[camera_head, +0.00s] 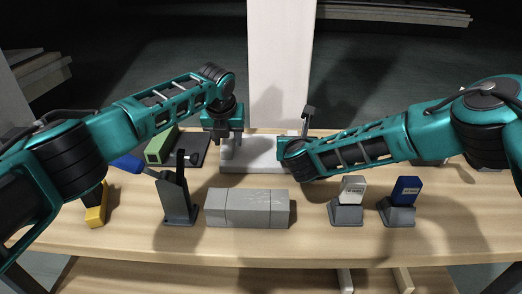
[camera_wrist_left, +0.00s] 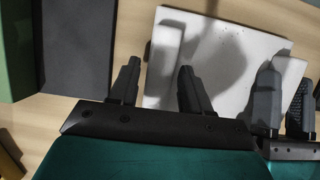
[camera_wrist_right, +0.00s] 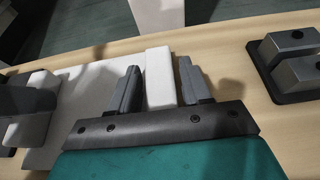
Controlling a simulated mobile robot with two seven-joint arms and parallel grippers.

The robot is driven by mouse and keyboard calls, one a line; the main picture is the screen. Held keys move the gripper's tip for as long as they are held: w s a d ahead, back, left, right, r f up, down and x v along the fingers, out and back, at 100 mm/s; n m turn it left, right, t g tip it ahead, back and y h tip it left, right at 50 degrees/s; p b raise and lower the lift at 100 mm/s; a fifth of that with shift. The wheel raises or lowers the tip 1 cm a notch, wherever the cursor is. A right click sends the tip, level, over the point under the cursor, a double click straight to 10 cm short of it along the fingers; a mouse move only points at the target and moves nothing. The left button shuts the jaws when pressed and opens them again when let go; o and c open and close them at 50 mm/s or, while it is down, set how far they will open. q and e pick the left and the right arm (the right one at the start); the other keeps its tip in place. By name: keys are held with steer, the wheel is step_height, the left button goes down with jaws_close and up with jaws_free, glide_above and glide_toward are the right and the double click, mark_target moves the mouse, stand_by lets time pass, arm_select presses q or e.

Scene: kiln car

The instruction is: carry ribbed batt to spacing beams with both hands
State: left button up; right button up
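The ribbed batt is a white slab (camera_head: 255,166) with raised end ribs, lying flat on the wooden table between my arms. My left gripper (camera_head: 231,140) is over its left end. In the left wrist view its fingers (camera_wrist_left: 160,72) stand apart on either side of the left rib (camera_wrist_left: 165,48). My right gripper (camera_wrist_right: 157,78) is at the other end, its fingers apart with the right rib (camera_wrist_right: 158,68) between them. My right arm hides part of that end. I cannot tell for sure which objects are the spacing beams; grey blocks on a dark base (camera_wrist_right: 296,92) are right of the batt.
A long grey segmented block (camera_head: 247,208) lies in front of the batt. A dark upright stand (camera_head: 175,200), a yellow-handled tool (camera_head: 96,212) and a green block (camera_head: 160,147) are left. Grey holders with white (camera_head: 352,189) and blue (camera_head: 406,189) blocks stand front right.

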arm_select(q)
jaws_close()
arm_select(e)
jaws_close()
arm_select(q)
steer(key=shift+r, duration=0.15)
arm_select(e)
steer(key=shift+r, duration=0.1)
